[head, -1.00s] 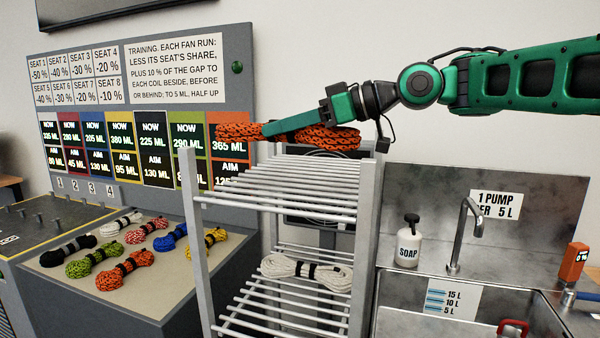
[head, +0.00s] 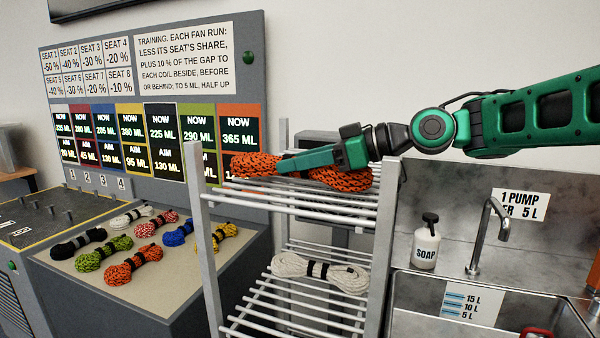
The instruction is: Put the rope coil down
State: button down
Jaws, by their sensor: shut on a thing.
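The orange rope coil with dark flecks (head: 345,179) lies level at the top shelf of the metal rack (head: 205,235). My gripper (head: 282,166) reaches in from the right and is shut on this coil, covering its middle. The coil's underside is at the height of the shelf bars; I cannot tell whether its full weight rests on them. A white coil with a dark band (head: 290,266) lies on the rack's lower shelf.
Several coloured coils, including another orange one (head: 133,266), lie on a beige-topped bench (head: 190,296) at left. A board with ml figures (head: 187,85) stands behind. A sink with a tap (head: 492,225) and soap bottle (head: 425,245) is at right.

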jog(key=shift+f, duration=0.9)
jog(key=c, duration=1.2)
grip_release()
jog(key=v, duration=1.1)
jog(key=shift+s+d+r, duration=0.15)
jog(key=shift+d, duration=0.35)
jog(key=shift+r, duration=0.15)
